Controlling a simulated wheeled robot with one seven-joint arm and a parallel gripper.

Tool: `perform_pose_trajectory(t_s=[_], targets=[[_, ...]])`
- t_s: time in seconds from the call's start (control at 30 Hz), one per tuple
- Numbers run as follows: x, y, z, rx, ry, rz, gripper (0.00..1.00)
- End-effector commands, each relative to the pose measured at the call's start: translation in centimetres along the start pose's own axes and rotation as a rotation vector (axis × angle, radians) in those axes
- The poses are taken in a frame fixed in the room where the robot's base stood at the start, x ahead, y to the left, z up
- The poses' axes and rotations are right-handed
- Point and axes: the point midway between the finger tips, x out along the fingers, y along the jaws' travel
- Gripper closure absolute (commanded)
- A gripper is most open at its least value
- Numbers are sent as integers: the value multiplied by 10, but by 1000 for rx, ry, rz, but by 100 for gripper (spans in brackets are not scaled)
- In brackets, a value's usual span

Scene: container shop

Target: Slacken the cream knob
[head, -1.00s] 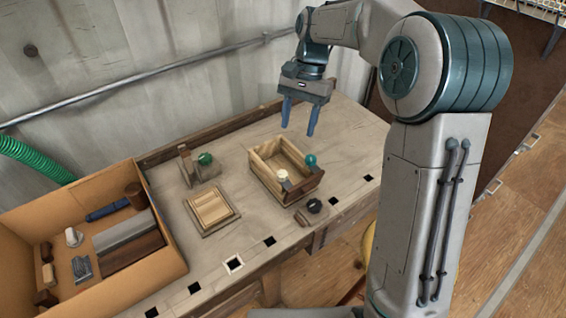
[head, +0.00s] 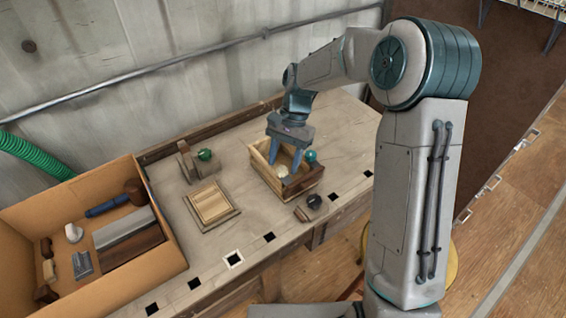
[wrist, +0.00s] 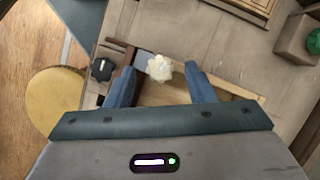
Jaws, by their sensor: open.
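The cream knob (head: 283,171) sits at the front part of a small open wooden box (head: 258,171) on the bench. In the wrist view the cream knob (wrist: 160,68) lies between and just beyond the tips of my gripper (wrist: 158,74). My gripper (head: 286,163) is open and empty, pointing down over the box, with a blue finger on each side of the knob. I cannot tell whether the fingers touch it. In the head view the fingers partly hide the knob and the box interior.
A black knob (head: 314,201) is in front of the box. A green knob (head: 205,155) on a wooden block, a flat wooden panel (head: 211,203) and an orange-brown tool tray (head: 160,272) are to the left.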

Motion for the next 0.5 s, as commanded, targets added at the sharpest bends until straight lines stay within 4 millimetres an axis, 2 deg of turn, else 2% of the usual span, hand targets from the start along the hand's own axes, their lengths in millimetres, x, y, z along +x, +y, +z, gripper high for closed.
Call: perform_pose_trajectory(t_s=[0.13,0.43,0.5], targets=[[11,0,0,-1,-1,1,51],[12,0,0,-1,0,0,51],[12,0,0,-1,0,0,70]])
